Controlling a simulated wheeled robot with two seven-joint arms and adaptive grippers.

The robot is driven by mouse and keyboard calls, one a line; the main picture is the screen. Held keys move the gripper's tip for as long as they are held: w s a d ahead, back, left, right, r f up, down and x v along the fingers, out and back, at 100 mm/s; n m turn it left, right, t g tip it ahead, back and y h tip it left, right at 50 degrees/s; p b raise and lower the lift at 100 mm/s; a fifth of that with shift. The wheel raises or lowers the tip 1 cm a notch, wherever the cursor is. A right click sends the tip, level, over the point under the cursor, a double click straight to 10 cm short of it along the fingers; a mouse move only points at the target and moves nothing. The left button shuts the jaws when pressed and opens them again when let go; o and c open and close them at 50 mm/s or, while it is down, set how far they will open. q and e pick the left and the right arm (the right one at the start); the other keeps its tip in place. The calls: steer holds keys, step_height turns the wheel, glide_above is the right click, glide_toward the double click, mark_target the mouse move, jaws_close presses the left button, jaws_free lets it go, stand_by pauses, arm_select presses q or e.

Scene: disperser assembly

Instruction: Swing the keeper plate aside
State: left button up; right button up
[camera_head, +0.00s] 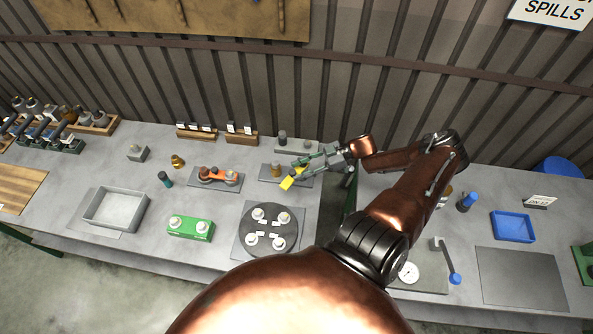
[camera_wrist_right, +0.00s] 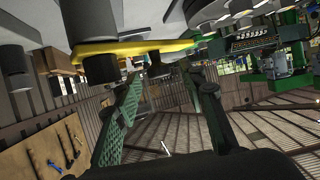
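The yellow keeper plate (camera_head: 288,183) sits over the small grey base near the back middle of the bench. In the right wrist view the yellow plate (camera_wrist_right: 130,49) is a long flat bar with dark cylindrical parts at it. My right gripper (camera_head: 302,168) reaches in from the right, with its green fingers at the plate's far end. In the wrist view the fingers of the right gripper (camera_wrist_right: 165,78) are apart, with a dark peg showing between their tips. I cannot tell whether either finger touches it. My left gripper is not in view.
A copper-coloured part on a grey base (camera_head: 218,177) stands left of the plate. A dark round disc with white knobs (camera_head: 270,243) and a green block (camera_head: 190,229) are nearer. A grey tray (camera_head: 115,209) lies left. A blue tray (camera_head: 512,226) lies right.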

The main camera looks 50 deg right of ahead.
steer(key=v, duration=1)
steer(key=shift+s+d+r, duration=0.15)
steer(key=shift+s+d, duration=0.05)
